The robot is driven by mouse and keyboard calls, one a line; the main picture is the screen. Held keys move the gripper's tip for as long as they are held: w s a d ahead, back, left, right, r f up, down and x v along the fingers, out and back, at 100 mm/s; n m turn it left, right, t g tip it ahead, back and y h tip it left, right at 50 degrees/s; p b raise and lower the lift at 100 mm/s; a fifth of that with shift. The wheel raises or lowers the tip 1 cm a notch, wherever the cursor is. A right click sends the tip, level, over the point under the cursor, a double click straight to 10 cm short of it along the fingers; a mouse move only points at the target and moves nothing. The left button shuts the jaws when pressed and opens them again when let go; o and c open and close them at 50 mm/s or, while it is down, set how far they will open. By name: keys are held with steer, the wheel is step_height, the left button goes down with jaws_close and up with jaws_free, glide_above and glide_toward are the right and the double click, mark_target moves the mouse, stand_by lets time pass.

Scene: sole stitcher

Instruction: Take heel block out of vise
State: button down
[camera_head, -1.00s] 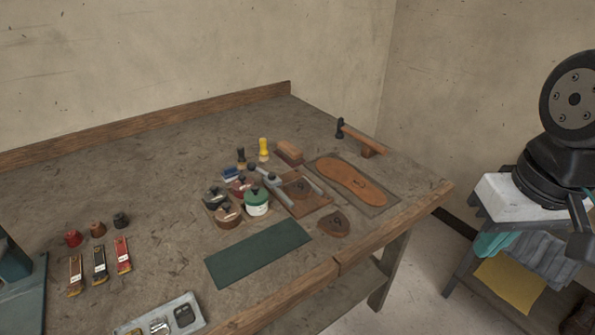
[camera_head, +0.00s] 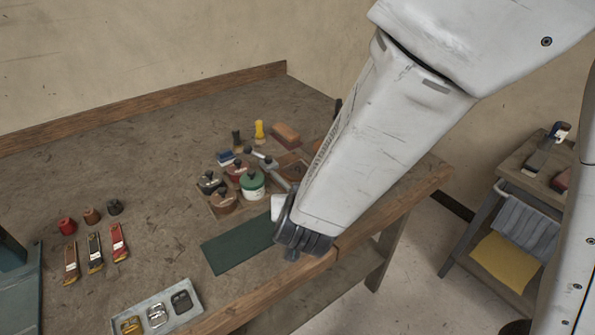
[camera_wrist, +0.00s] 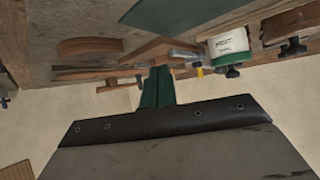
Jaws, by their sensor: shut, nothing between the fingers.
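A grey clamp-like tool, which looks like the vise (camera_head: 272,175), lies by a brown wooden board (camera_head: 292,162) behind the jars. My arm covers much of this area in the head view, and I cannot make out the heel block there. The wrist view shows a brown wedge-shaped wooden piece (camera_wrist: 150,51) beside a grey metal part (camera_wrist: 183,53), and a rounded brown block (camera_wrist: 90,47) farther left. I cannot tell which is the heel block. My gripper (camera_wrist: 157,75) shows dark green fingers, shut and empty, pointing toward these things.
Several lidded jars stand close by, including a green-and-white one (camera_head: 252,187). A green mat (camera_head: 238,242) lies in front of them. A metal tray (camera_head: 157,312) sits near the front edge. A cart (camera_head: 530,190) stands at right. The bench's left back is clear.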

mark_target(297, 170)
steer(key=w, duration=1.1)
steer(key=shift+w, duration=0.3)
steer(key=shift+w+f, duration=0.15)
steer(key=shift+f, duration=0.7)
